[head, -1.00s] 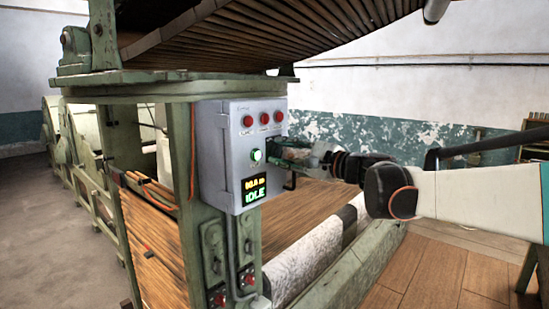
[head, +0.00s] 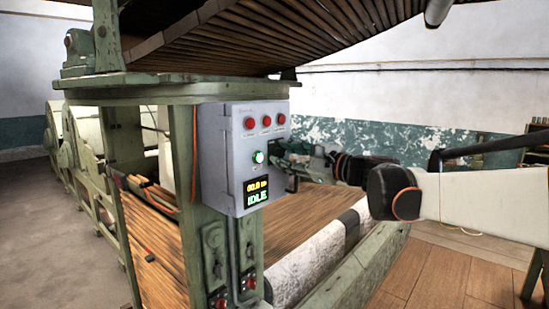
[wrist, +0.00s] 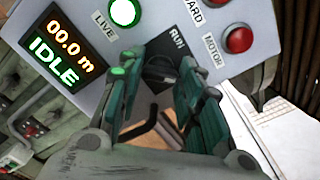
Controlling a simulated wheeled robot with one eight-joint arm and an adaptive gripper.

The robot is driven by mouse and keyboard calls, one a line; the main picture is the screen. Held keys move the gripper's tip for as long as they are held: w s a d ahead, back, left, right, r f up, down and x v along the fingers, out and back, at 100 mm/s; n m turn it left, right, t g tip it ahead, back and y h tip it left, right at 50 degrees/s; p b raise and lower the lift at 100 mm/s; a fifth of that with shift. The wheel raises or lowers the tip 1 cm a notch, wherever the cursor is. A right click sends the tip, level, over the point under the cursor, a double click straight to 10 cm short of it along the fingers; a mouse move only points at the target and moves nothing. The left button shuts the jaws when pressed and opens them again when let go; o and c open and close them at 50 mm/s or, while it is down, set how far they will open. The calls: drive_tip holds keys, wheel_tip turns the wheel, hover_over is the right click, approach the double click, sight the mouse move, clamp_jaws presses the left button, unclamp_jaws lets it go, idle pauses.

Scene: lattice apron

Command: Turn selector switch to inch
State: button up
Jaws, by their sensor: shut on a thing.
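The selector switch (wrist: 160,72) is a dark knob on a black plate, between my fingers in the wrist view. The label RUN shows beside its plate; no label reading inch is legible, and I cannot tell where the knob points. My gripper (wrist: 158,80) has its two green fingers on either side of the knob and is shut on it. In the head view my gripper (head: 288,157) is at the right side of the grey control box (head: 212,150) and hides the switch. The display (head: 256,192) reads 00.0 m and IDLE.
The green LIVE lamp (wrist: 122,11) is lit near the left finger. A red lamp or button (wrist: 239,39) by the MOTOR label is close to the right finger. A bent dark handle (wrist: 140,130) shows below the box. Rollers (head: 310,262) lie below my arm.

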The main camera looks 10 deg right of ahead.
drive_tip(key=shift+f, duration=0.1)
drive_tip(key=o, duration=1.1)
drive_tip(key=shift+c, duration=0.2)
